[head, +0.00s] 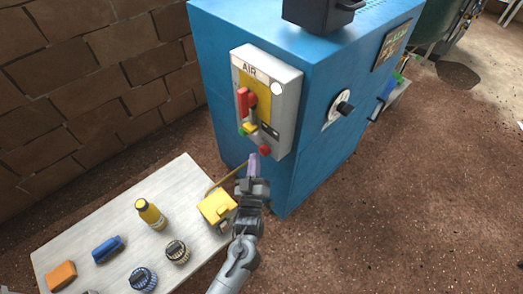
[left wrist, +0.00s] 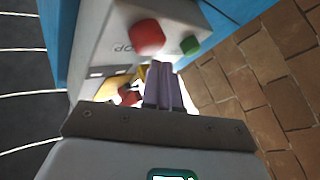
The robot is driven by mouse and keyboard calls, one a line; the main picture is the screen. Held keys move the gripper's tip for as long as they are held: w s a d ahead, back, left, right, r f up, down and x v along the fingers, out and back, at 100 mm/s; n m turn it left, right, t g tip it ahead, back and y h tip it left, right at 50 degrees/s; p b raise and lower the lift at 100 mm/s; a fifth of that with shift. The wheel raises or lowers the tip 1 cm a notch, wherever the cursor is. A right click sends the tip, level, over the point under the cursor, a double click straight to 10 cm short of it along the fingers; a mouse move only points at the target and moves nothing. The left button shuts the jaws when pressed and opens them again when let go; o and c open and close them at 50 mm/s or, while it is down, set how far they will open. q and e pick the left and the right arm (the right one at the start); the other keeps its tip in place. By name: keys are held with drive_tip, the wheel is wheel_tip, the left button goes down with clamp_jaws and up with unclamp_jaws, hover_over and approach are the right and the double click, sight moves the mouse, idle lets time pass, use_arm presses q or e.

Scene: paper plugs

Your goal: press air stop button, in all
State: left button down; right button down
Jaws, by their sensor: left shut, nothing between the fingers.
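The AIR panel (head: 285,115) is a grey box on the side of a blue cabinet (head: 230,40). A round red button (head: 265,150) sits at its lower right, and a green button (head: 241,132) at its lower left. In the left wrist view the red button (left wrist: 147,37) is large, with partly visible lettering ending in "OP" beside it; the green button (left wrist: 190,44) is to its right. My left gripper (head: 253,163) is shut and empty, its pale purple fingers (left wrist: 165,90) just below the panel and near the red button. I see no clear contact. My right gripper is out of view.
A red handle (head: 243,99) and a yellow piece (head: 250,128) stick out from the panel. A pale board (head: 85,225) at lower left holds a yellow box (head: 216,207), a yellow bottle (head: 151,214) and several other items. A black knob (head: 345,108) is on the cabinet's right face.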

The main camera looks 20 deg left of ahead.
use_arm(q)
drive_tip(key=shift+s+a, duration=0.1)
drive_tip(key=shift+s+a+p, duration=0.45)
drive_tip(key=shift+s+p, duration=0.1)
drive_tip(key=shift+s, duration=0.15)
drive_tip(key=shift+s+a+p, duration=0.4)
drive_tip(key=shift+s+p, duration=0.2)
drive_tip(key=shift+s, duration=0.15)
drive_tip(key=shift+s+a+p, duration=0.45)
drive_tip(key=shift+s+p, duration=0.1)
drive_tip(key=shift+s, duration=0.15)
